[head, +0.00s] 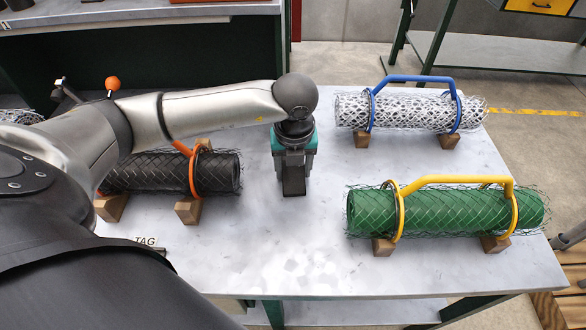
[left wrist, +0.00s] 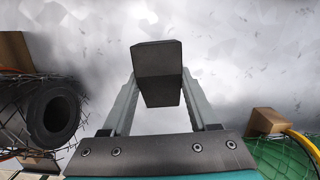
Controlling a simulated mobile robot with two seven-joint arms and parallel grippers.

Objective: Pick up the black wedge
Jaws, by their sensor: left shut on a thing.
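The black wedge (head: 293,183) is a small dark block in the middle of the table in the head view. My left gripper (head: 293,170) comes down over it from above and is shut on it. In the left wrist view the wedge (left wrist: 158,72) sits between the two grey fingers of the left gripper (left wrist: 160,95), its sloped faces toward the camera. I cannot tell whether the wedge still touches the table. My right gripper is in neither view.
A black mesh roll (head: 215,172) with an orange handle lies left, partly behind my arm. A green roll (head: 440,211) with a yellow handle and a white roll (head: 410,111) with a blue handle lie right, on wooden blocks. The table's (head: 285,250) front middle is clear.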

